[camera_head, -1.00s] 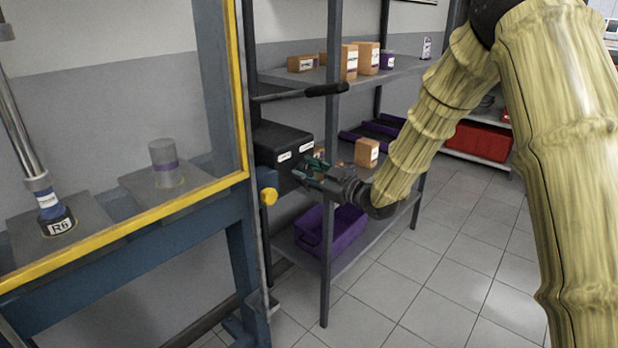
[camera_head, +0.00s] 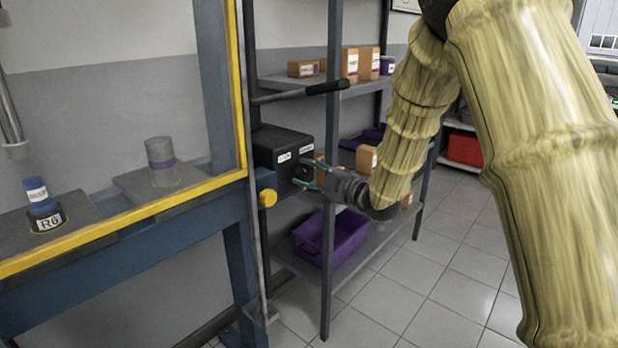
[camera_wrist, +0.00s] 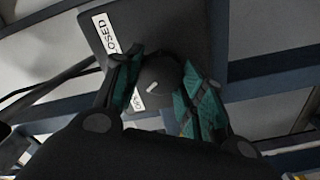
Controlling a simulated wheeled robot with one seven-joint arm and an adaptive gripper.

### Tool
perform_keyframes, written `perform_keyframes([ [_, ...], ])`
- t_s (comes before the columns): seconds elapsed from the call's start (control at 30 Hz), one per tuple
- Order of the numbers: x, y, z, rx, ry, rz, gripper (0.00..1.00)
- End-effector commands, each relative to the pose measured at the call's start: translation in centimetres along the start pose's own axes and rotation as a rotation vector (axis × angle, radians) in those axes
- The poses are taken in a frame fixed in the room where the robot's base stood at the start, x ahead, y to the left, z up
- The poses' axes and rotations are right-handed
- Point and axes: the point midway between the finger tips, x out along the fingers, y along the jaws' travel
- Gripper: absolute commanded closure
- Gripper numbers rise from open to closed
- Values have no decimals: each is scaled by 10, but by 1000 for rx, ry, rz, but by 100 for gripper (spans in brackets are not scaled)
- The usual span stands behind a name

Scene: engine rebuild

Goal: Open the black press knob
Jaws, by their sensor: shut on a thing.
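The black press knob (camera_wrist: 157,76) shows in the wrist view as a round dial with a short white mark. Which label the mark points to is unclear. My gripper (camera_head: 306,175) is shut on the knob, with one green-padded finger on each side. The press's silver rod (camera_head: 10,115) hangs at the left edge, above and apart from the blue cylinder (camera_head: 38,196) on the "R6" base.
The yellow-edged blue press frame (camera_head: 235,250) stands left of my gripper. A grey shelf post (camera_head: 329,250) stands close by. A purple bin (camera_head: 350,235) lies below on the shelf, and a black handle (camera_head: 327,87) juts out above the box. Floor to the right is clear.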

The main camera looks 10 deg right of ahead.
Motion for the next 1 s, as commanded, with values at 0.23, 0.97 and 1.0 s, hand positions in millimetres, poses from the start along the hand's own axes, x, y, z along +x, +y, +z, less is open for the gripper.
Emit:
perform_keyframes([
  [0.23,0,2,1,-11,-3,3,84],
  [0.97,-3,0,0,-9,0,0,38],
  [1.0,-6,1,0,-8,-1,0,38],
])
